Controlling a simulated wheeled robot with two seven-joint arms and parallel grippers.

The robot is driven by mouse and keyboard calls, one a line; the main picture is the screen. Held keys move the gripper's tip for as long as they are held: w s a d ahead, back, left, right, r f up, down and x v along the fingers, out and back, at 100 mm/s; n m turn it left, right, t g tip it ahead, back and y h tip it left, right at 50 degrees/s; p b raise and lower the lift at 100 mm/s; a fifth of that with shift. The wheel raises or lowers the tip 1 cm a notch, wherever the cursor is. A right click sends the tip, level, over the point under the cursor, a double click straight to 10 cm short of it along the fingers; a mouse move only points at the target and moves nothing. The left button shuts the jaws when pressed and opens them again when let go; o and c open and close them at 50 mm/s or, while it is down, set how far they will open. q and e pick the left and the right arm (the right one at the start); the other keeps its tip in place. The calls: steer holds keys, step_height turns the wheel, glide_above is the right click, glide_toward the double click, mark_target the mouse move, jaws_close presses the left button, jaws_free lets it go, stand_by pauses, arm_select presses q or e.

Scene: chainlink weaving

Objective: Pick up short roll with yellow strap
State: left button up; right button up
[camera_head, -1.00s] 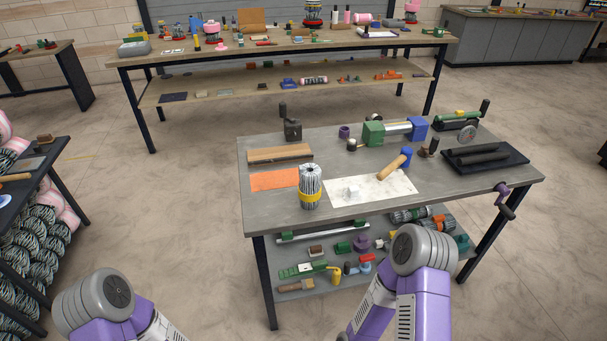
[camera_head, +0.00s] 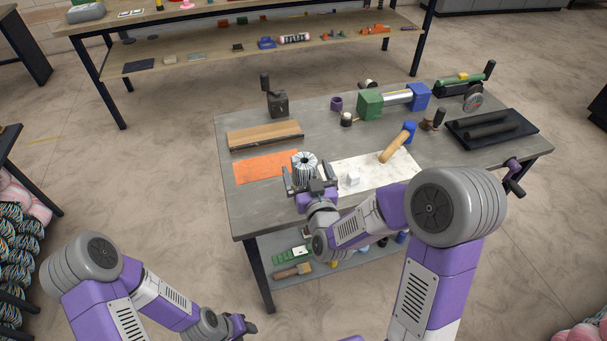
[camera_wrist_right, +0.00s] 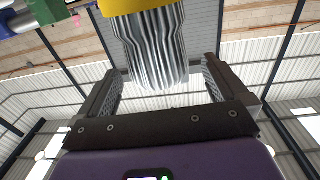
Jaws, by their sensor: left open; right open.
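The short roll (camera_head: 305,163), ribbed and grey-white, stands upright near the front of the grey workbench (camera_head: 350,225). In the right wrist view the roll (camera_wrist_right: 155,55) shows its pleated side and its yellow strap (camera_wrist_right: 140,5). The strap is hidden in the head view. My right gripper (camera_head: 309,182) is at the near side of the roll, with its open fingers (camera_wrist_right: 162,72) on either side of it. The roll appears between the fingers, with gaps on both sides. My left gripper (camera_head: 245,325) is low at the bottom, away from the bench, and open.
An orange sheet (camera_head: 262,168) lies left of the roll, with a wooden block (camera_head: 265,134) behind. A black tray (camera_head: 491,129) is further right.

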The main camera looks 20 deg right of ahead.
mark_target(302, 159)
steer(key=w, duration=0.5)
steer(key=shift+d+f, duration=0.1)
steer(key=shift+f, duration=0.05)
steer(key=shift+c, duration=0.2)
steer(key=c, duration=1.7)
